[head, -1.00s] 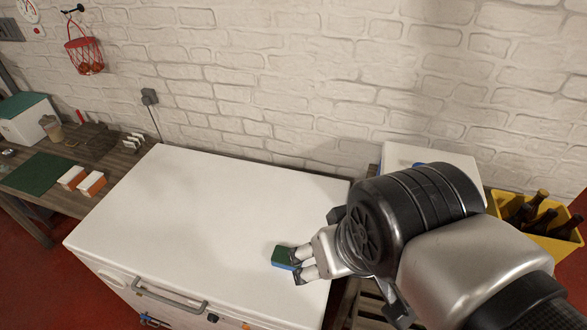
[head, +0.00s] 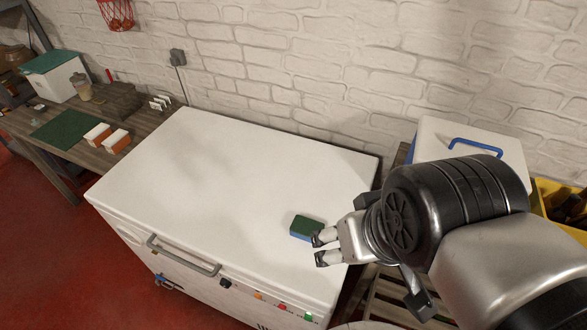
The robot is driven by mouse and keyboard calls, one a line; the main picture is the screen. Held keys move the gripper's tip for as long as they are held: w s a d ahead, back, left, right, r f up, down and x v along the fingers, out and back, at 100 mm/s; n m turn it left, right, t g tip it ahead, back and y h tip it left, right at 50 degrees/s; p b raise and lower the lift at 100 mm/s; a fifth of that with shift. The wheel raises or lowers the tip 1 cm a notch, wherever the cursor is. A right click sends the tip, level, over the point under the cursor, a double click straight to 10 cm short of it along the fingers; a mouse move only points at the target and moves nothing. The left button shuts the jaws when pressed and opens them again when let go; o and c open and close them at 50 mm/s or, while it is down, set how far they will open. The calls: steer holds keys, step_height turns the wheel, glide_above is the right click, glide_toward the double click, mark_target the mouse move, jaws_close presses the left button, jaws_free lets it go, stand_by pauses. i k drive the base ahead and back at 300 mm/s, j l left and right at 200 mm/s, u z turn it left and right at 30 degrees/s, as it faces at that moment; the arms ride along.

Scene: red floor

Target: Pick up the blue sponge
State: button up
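The sponge (head: 303,231) is a small block with a dark green top and blue sides. It lies on the white lid of the chest freezer (head: 215,180), near its right end. My gripper (head: 318,250) comes in from the right, with its fingertips just right of and in front of the sponge. The two fingers are apart, with white lid showing between them. The upper finger overlaps the sponge's right corner in the view; I cannot tell whether it touches. The sponge is not between the fingers.
The freezer's front handle (head: 183,256) sticks out at the front left. A wooden bench (head: 62,150) with boxes and a green mat stands at the left. A white cooler with a blue handle (head: 476,146) and a yellow bottle crate (head: 545,190) are at the right. The lid is otherwise clear.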

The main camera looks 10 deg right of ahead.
mark_target(302, 227)
steer(key=i+j, duration=0.15)
steer(key=j, duration=0.25)
steer(key=i+j, duration=0.15)
steer(key=j, duration=0.25)
steer(key=i+j+z, duration=0.1)
steer(key=j, duration=0.35)
steer(key=i+j, duration=0.15)
steer(key=j, duration=0.25)
steer(key=j+z, duration=0.15)
steer(key=z, duration=0.95)
steer(key=i+j, duration=0.05)
